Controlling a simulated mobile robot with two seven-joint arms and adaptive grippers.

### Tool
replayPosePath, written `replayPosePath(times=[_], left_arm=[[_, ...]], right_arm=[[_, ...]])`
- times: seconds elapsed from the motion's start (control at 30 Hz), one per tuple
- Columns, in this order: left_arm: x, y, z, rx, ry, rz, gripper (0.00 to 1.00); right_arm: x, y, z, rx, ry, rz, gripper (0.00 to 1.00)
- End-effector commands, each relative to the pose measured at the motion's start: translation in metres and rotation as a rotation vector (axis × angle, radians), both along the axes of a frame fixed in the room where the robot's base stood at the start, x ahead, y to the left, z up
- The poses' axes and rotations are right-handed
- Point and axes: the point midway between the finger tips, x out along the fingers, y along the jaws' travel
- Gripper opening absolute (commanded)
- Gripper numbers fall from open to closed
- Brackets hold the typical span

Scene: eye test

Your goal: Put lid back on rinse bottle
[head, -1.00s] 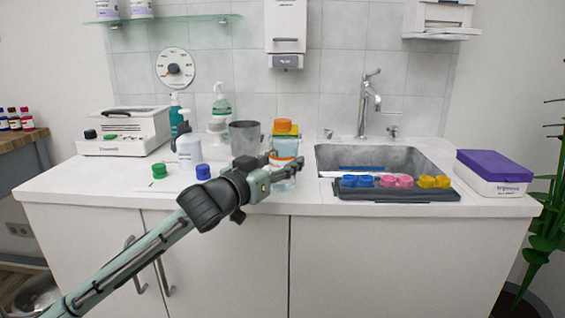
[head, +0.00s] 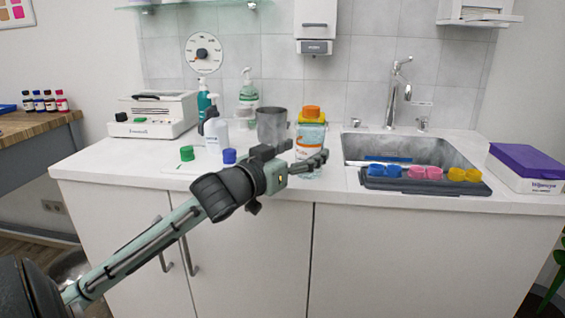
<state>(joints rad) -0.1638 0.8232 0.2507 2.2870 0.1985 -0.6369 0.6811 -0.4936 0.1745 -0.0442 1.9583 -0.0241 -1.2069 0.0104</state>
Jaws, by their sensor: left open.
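A pale clear bottle (head: 311,138) with an orange label stands upright on the counter, left of the sink. An orange lid (head: 311,112) shows at its top, with a yellow strip under it; I cannot tell whether the lid sits on the bottle or on something behind it. My left gripper (head: 301,156) is open, in front of the bottle's lower part and partly hiding it. I cannot tell whether a finger touches the bottle. Loose green (head: 187,153) and blue (head: 229,156) caps stand further left. My right gripper is not in view.
A grey metal cup (head: 272,126), a white bottle (head: 215,134) and a pump bottle (head: 248,98) stand left of the clear bottle. A dark tray (head: 425,186) with coloured cups lies before the sink (head: 440,148). A purple-lidded box (head: 527,162) stands at right.

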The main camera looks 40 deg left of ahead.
Motion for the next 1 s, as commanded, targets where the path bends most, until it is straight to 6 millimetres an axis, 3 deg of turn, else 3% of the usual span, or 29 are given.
replayPosePath(times=[0.33, 0.4, 0.6, 1.0], left_arm=[[-0.069, -0.002, 0.001, -0.003, 0.005, 0.000, 0.69], [-0.077, -0.002, 0.002, -0.005, 0.005, 0.000, 0.69], [-0.091, -0.002, 0.001, -0.001, 0.001, 0.000, 0.69], [-0.092, -0.002, 0.001, 0.000, 0.000, 0.000, 0.69]], right_arm=[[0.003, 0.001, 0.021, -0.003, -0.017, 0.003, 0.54], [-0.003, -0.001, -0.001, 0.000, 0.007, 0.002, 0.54], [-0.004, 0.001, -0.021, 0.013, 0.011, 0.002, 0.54], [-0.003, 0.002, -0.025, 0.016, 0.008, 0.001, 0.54]])
